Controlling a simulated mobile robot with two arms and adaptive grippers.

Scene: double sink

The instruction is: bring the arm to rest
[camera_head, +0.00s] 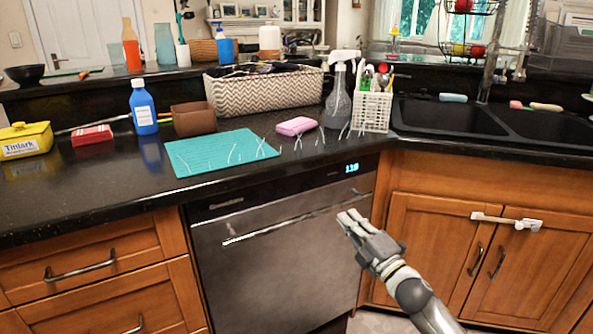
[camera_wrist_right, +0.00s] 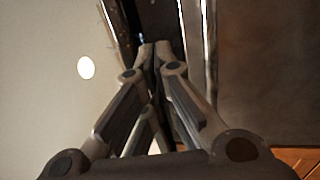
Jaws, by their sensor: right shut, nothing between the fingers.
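My right gripper (camera_head: 349,219) is in front of the dishwasher (camera_head: 270,265), below the counter edge and near the right end of the dishwasher's handle. Its fingers are together with nothing between them. The right wrist view shows the closed fingertips (camera_wrist_right: 155,47) in front of dark and metallic surfaces; I cannot tell from it whether they touch anything. My right arm comes in from the lower right. My left gripper is not in view.
The black counter (camera_head: 90,195) holds a teal mat (camera_head: 215,153), a pink sponge (camera_head: 296,126), a blue bottle (camera_head: 143,108), a woven basket (camera_head: 260,97) and a spray bottle (camera_head: 338,100). A double sink (camera_head: 450,118) is at right. Wooden cabinets (camera_head: 430,235) flank the dishwasher.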

